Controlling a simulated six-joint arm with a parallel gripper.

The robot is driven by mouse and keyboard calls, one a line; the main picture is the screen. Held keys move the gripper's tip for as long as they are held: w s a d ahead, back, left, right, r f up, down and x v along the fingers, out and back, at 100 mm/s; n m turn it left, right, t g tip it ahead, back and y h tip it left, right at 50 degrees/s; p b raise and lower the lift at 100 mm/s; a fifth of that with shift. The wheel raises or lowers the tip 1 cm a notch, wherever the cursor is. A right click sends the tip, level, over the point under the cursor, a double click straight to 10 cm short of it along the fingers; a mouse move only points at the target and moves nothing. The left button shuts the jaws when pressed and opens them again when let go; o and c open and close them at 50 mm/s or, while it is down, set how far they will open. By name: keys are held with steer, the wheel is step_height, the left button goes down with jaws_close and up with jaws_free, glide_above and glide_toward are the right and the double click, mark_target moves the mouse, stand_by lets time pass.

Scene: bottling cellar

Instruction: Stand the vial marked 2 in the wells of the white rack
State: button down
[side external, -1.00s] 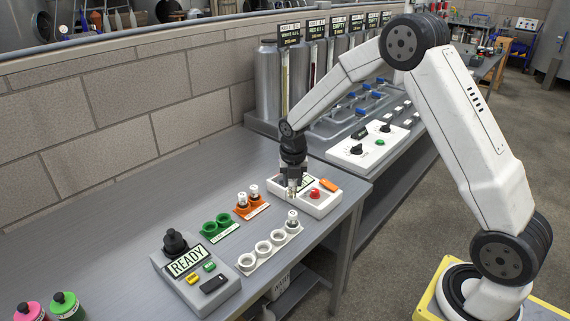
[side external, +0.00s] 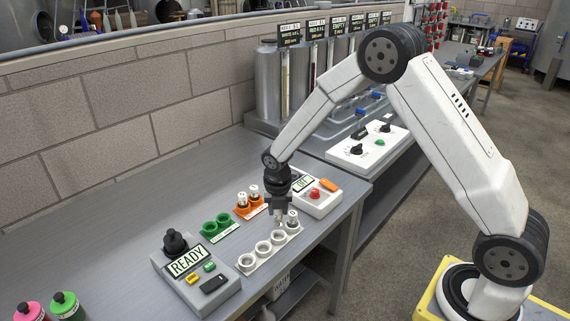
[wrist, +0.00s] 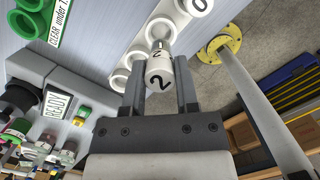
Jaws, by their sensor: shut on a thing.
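My gripper (side external: 279,214) is shut on the vial marked 2 (wrist: 159,74). In the wrist view its white cap with a black 2 faces the camera between the two fingers, and its glass part points toward the rack. I cannot tell whether the vial's lower end has entered a well. Two other wells (side external: 246,260) look empty.
An orange rack (side external: 243,213) with two vials and an empty green rack (side external: 208,231) stand behind the white rack. A control box reading READY (side external: 187,262) is at left. A white box with a red button (side external: 314,195) is close at right.

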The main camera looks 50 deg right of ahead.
mark_target(278, 223)
steer(key=shift+f, duration=1.3)
steer(key=shift+f, duration=1.7)
stand_by(2.1)
jaws_free()
steer(key=shift+r, duration=0.15)
steer(key=shift+r, duration=2.85)
